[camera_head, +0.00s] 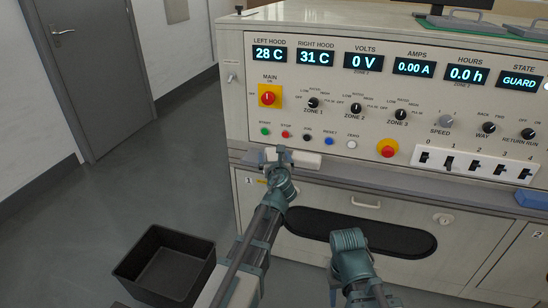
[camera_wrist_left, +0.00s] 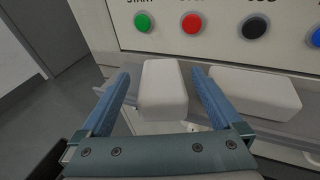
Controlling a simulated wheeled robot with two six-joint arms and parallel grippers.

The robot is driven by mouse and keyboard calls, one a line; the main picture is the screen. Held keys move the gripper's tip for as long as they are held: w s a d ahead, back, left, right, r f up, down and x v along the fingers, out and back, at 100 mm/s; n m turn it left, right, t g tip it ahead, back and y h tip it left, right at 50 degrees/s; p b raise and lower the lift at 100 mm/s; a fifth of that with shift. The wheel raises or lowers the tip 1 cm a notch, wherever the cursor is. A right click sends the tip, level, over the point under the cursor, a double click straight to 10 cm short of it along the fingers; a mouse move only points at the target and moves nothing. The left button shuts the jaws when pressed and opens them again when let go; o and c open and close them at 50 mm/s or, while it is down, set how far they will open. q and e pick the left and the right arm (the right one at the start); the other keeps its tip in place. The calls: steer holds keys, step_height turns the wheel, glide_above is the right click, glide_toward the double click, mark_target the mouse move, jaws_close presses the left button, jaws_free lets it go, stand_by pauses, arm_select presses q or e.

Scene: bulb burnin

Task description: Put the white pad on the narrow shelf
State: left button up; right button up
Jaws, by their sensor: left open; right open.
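A white pad (camera_wrist_left: 163,86) sits between the spread fingers of my left gripper (camera_wrist_left: 160,78) in the left wrist view, with a gap visible on each side. A second white block (camera_wrist_left: 255,91) lies just right of the right finger; I cannot tell which of the two is the task's pad. In the head view my left gripper (camera_head: 281,158) is open at the narrow shelf (camera_head: 248,159) under the control panel, and partly hides the white blocks (camera_head: 305,159). Both blocks appear to rest on this ledge. My right gripper (camera_head: 349,240) is open and empty before the cabinet front.
The control panel (camera_head: 320,107) with buttons and knobs rises just behind the ledge. A black open bin (camera_head: 163,269) stands on the floor at left. A dark oval recess (camera_head: 395,238) is in the cabinet front. The floor at left is otherwise clear.

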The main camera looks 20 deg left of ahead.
arm_select(q)
steer(key=shift+r+p, duration=0.6)
steer(key=shift+r, duration=0.05)
steer(key=p+v, duration=0.2)
steer(key=v, duration=1)
steer(key=shift+f, duration=0.1)
steer(key=s+d+f+n+g, duration=0.3)
steer(key=s+f+n+g, duration=0.75)
steer(key=n, duration=0.75)
steer(key=s+d+f+n+g+h, duration=0.2)
steer(key=s+d+f+n, duration=0.1)
steer(key=s+d+n, duration=0.1)
steer(key=s+d+f+n+g+h, duration=0.2)
steer(key=s+d+f+n, duration=0.2)
steer(key=s, duration=0.5)
steer(key=shift+d+n+g, duration=0.35)
steer(key=shift+n, duration=0.65)
